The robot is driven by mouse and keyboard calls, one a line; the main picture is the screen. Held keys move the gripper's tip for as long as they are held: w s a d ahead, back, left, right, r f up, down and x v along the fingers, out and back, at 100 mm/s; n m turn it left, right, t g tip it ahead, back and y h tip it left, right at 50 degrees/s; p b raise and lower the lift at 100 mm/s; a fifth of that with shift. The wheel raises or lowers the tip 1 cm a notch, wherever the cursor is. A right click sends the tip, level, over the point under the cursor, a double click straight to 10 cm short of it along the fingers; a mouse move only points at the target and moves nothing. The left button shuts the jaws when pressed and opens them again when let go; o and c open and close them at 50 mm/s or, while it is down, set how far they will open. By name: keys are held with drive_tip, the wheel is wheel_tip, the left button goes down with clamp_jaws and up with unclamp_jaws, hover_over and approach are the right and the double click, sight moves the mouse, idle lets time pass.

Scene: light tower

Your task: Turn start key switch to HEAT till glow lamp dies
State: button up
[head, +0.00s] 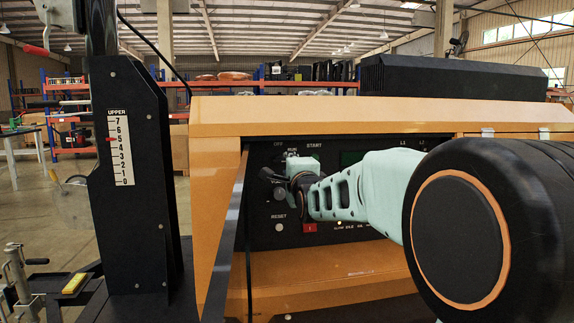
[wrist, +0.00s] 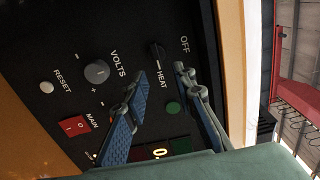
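The start key switch (wrist: 156,50) is a small black knob on the dark control panel, between the OFF and HEAT labels in the wrist view. My gripper (wrist: 160,76) is open, with its two blue-padded fingers apart just short of the switch and nothing visible between the tips. In the head view my gripper (head: 279,184) is close in front of the panel's left part and hides much of the switch area. A small pale lamp (head: 339,222) shows above the lower row of labels, where GLOW seems to be written. I cannot tell surely whether it is lit.
The panel also has a VOLTS knob (wrist: 96,72), a RESET button (wrist: 46,87), a red MAIN rocker (wrist: 75,126) and a green round button (wrist: 173,108). An orange housing (head: 215,190) frames it. A black post (head: 130,175) with a scale stands at left.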

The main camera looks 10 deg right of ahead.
drive_tip(key=shift+s, duration=1.75)
